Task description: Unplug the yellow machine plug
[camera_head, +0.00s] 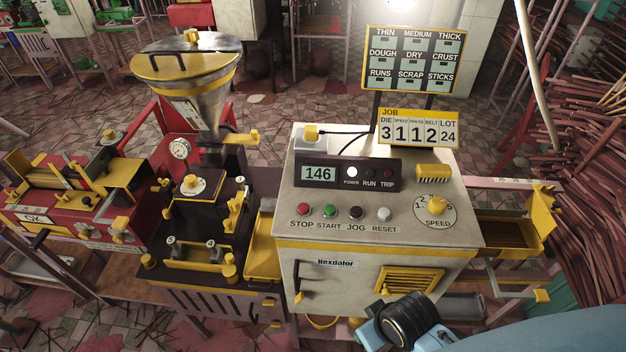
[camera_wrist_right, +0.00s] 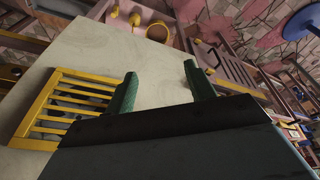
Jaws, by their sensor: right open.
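The yellow plug (camera_head: 311,132) sits in a pale socket box at the back left of the cream machine's top (camera_head: 330,222). A black cable runs from the plug to the right across the machine top. The display on the control panel (camera_head: 345,173) reads 146, and the POWER lamp is lit white. My right arm's dark wrist (camera_head: 408,318) is low in front of the machine, well below and to the right of the plug. In the right wrist view my right gripper (camera_wrist_right: 160,72) has its green fingers apart with nothing between them, facing the machine's cream panel. My left gripper is not in view.
A yellow vent grille (camera_head: 408,281) and a handle are on the machine's front. Signboards (camera_head: 414,60) stand behind its top. A hopper extruder (camera_head: 196,85) stands to the left. A yellow SPEED knob (camera_head: 437,204) and yellow brush (camera_head: 433,173) are on the machine's right side.

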